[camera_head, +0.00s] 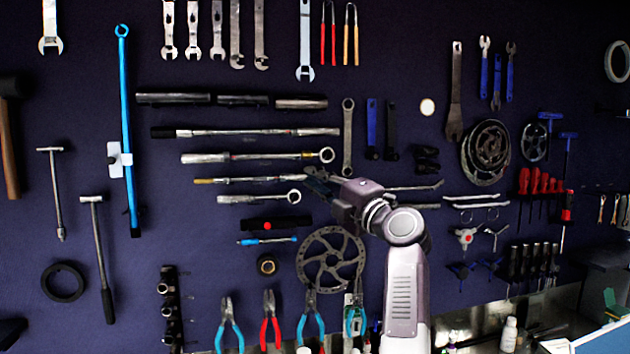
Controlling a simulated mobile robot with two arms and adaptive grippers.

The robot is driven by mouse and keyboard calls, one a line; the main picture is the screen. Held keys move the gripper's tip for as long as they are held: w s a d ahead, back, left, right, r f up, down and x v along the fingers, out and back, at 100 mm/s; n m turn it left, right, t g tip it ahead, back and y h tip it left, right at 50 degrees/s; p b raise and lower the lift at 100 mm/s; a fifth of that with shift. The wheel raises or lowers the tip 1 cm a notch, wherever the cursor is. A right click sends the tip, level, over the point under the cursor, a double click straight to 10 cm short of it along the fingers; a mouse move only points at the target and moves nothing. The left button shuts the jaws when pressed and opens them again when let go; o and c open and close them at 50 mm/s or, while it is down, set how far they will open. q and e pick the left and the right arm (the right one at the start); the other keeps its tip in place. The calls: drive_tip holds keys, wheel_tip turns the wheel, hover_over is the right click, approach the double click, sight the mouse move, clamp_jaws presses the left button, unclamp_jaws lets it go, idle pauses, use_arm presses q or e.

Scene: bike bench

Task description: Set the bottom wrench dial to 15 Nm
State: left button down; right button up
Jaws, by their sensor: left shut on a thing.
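Several long wrenches hang level on the dark pegboard, left of centre. The lowest full-length one (235,198) has a ring head at its right end and hangs clear of the fingers. Just above it is a slim wrench (250,180) with a yellowish left tip. My left gripper (315,181) reaches in from the right and is shut at the right end of this slim wrench. The fingers cover that end, and the dial scale is too small to read. My right gripper is not in view.
Above are two more long wrenches (250,157) and dark bars (243,100). Below hang a black holder with a red dot (267,225), a brake disc (331,259) and several pliers (270,320). An upright ring spanner (347,140) hangs close above my gripper.

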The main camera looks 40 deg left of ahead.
use_arm(q)
drive_tip(key=shift+f, duration=0.1)
drive_tip(key=shift+w+a+f+n+g+y+b, duration=0.15)
drive_tip(key=shift+n+g+y+b, duration=0.5)
drive_tip(key=shift+n+y+b, duration=1.55)
drive_tip(key=shift+a+f+n+g+y+b, duration=0.15)
drive_tip(key=shift+n+g+y+b, duration=0.8)
drive_tip(key=shift+b, duration=2.4)
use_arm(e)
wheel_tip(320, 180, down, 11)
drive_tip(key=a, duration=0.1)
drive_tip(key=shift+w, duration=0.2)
use_arm(q)
drive_tip(key=shift+y, duration=0.35)
drive_tip(key=shift+m+t, duration=0.25)
drive_tip(key=shift+t, duration=0.05)
drive_tip(key=c, duration=2)
unclamp_jaws()
drive_tip(key=shift+o, duration=0.5)
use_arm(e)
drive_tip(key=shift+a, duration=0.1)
use_arm(q)
drive_tip(key=w+v, duration=0.1)
drive_tip(key=v, duration=1.1)
drive_tip(key=shift+s, duration=0.5)
